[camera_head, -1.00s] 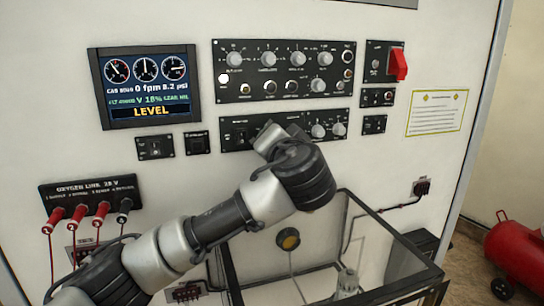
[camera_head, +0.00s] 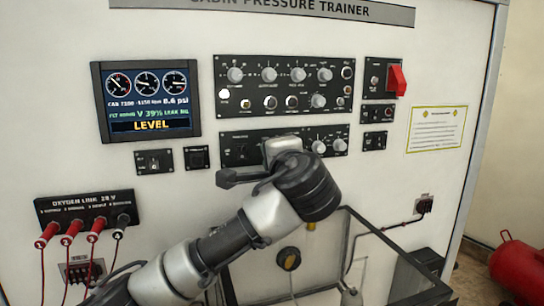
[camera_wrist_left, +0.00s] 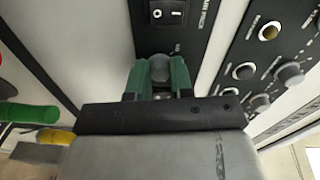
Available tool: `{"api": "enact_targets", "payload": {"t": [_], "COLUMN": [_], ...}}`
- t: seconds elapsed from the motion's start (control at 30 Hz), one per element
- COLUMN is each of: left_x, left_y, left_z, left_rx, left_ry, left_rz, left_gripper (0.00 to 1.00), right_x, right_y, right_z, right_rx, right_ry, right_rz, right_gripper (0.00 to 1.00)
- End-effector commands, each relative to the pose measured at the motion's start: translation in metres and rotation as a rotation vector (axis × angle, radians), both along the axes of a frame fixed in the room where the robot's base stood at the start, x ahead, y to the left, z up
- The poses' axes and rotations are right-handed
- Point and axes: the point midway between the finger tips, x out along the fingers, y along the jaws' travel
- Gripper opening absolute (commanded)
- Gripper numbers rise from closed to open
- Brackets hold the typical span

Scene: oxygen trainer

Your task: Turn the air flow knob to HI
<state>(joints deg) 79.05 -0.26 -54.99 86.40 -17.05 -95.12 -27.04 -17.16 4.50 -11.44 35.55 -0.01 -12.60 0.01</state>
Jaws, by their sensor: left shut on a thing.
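The lower black control panel (camera_head: 240,150) is below the larger knob panel in the head view. My left arm covers its middle, and small grey knobs (camera_head: 318,147) show at its right end. In the left wrist view, the green fingers of my left gripper (camera_wrist_left: 160,75) are closed on the two sides of a round grey knob (camera_wrist_left: 160,66). A rocker switch (camera_wrist_left: 166,12) sits above that knob on the black panel. The knob's label and pointer are not readable. In the head view the held knob and the fingertips are hidden. My right gripper is not in view.
A larger panel of knobs (camera_head: 285,87) is above, and a screen (camera_head: 147,100) reading LEVEL is at left. A red guarded switch (camera_head: 397,81) is at right. Red plugs with cables (camera_head: 72,228) are at lower left. A clear box frame (camera_head: 395,248) stands below.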

Motion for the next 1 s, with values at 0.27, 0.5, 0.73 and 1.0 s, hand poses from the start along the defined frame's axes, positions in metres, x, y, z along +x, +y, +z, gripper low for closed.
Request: {"api": "enact_targets", "payload": {"t": [0.27,0.5,0.73,1.0], "left_x": [-0.0002,-0.0002,-0.0001,0.0012], "left_y": [-0.0016,-0.0016,-0.001,0.0006], "left_z": [-0.0031,-0.0035,-0.0022,-0.001], "left_rx": [0.018,0.018,0.017,0.016], "left_ry": [0.013,0.013,0.01,0.008], "left_rz": [-0.002,-0.003,-0.002,-0.001], "left_gripper": [0.0,0.23,0.47,0.47], "right_x": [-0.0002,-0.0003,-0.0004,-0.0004], "right_y": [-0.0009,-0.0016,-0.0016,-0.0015], "right_z": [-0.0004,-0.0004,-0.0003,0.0], "right_rx": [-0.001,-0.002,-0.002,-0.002], "right_ry": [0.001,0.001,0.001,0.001], "right_rz": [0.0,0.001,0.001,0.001], "right_gripper": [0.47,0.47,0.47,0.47]}}
